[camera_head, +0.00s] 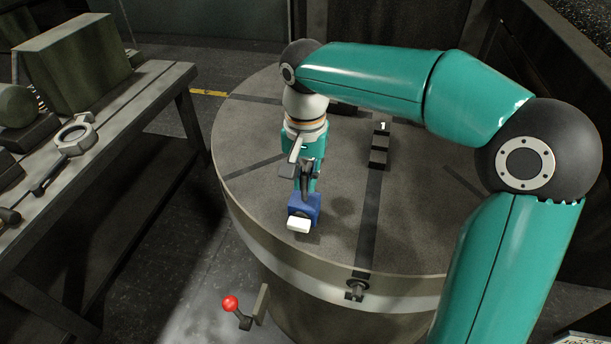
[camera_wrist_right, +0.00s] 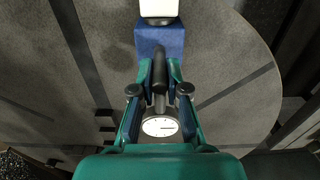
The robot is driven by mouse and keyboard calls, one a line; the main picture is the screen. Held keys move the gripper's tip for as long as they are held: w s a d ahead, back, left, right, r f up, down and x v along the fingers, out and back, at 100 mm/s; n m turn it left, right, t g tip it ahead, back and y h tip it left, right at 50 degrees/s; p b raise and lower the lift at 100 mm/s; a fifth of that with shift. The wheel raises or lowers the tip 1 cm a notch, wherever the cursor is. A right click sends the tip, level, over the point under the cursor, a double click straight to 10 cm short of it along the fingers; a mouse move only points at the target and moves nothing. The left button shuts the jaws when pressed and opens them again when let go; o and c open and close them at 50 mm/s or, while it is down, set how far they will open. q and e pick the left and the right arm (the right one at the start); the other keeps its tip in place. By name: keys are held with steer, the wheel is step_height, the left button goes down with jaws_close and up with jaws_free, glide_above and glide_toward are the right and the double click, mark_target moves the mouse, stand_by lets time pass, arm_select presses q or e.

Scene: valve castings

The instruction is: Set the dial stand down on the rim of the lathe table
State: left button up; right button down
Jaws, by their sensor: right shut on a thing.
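The dial stand has a blue block base (camera_head: 313,203) with a white end piece (camera_head: 299,224). The wrist view shows its blue block (camera_wrist_right: 160,42), a dark post (camera_wrist_right: 160,75) and a round white-faced dial (camera_wrist_right: 158,127). My right gripper (camera_head: 306,184) points down and is shut on the post; its fingers (camera_wrist_right: 157,98) stand either side of it. The stand is over the near left part of the round grey lathe table (camera_head: 410,225), close to the rim (camera_head: 290,270). I cannot tell whether its base touches the table. My left gripper is out of view.
A dark stepped jaw marked 1 (camera_head: 379,150) stands on the lathe table, right of the stand. A bench (camera_head: 95,150) with castings and a ring-ended tool (camera_head: 76,135) is at left. A red-knobbed lever (camera_head: 230,303) sticks out below the near rim. The table's near right is clear.

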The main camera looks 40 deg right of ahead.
steer(key=c, duration=1.1)
jaws_free()
steer(key=shift+f, duration=0.15)
step_height(320, 180, up, 12)
